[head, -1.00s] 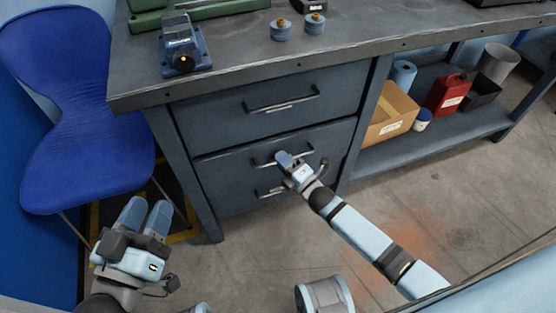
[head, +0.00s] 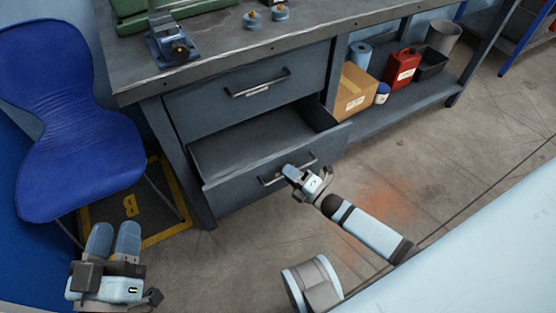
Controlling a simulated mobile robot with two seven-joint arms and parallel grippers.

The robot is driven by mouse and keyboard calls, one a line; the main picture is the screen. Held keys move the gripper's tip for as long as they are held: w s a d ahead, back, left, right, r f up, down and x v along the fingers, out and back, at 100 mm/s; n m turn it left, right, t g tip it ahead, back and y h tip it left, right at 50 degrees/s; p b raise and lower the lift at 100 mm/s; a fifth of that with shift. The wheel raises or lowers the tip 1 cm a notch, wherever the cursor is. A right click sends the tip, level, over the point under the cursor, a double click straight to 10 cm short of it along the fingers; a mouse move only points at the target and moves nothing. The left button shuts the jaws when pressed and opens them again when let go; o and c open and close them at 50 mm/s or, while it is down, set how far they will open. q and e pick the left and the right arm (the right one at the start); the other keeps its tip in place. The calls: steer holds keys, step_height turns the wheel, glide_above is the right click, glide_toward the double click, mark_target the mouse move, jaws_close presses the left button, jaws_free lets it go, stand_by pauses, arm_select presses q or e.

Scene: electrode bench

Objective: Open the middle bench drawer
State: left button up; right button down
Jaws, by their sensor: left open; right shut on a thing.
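The middle bench drawer (head: 240,187) stands pulled out from the grey bench, and its inside (head: 250,143) shows bare and empty. Its bar handle (head: 268,181) is on the front face. My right gripper (head: 292,174) is shut on this handle at its right part, hiding some of it. My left gripper (head: 113,238) is open and empty at the lower left, over the floor and away from the bench.
The top drawer (head: 250,92) is shut. A blue chair (head: 65,120) stands left of the bench. A cardboard box (head: 352,92) and a red canister (head: 401,66) sit on the lower shelf at right. A blue vise (head: 172,42) is on the bench top. The floor before the drawer is clear.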

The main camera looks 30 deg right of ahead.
arm_select(q)
step_height(320, 180, down, 7)
steer(key=a+g+y+p, duration=0.2)
steer(key=g+y+p, duration=0.1)
steer(key=shift+s+a, duration=0.3)
steer(key=shift+a, duration=0.1)
arm_select(e)
steer(key=s, duration=1.2)
steer(key=shift+d, duration=0.2)
arm_select(q)
steer(key=shift+f, duration=0.1)
arm_select(e)
steer(key=c, duration=1.4)
jaws_free()
steer(key=shift+c, duration=0.2)
steer(key=shift+s, duration=0.1)
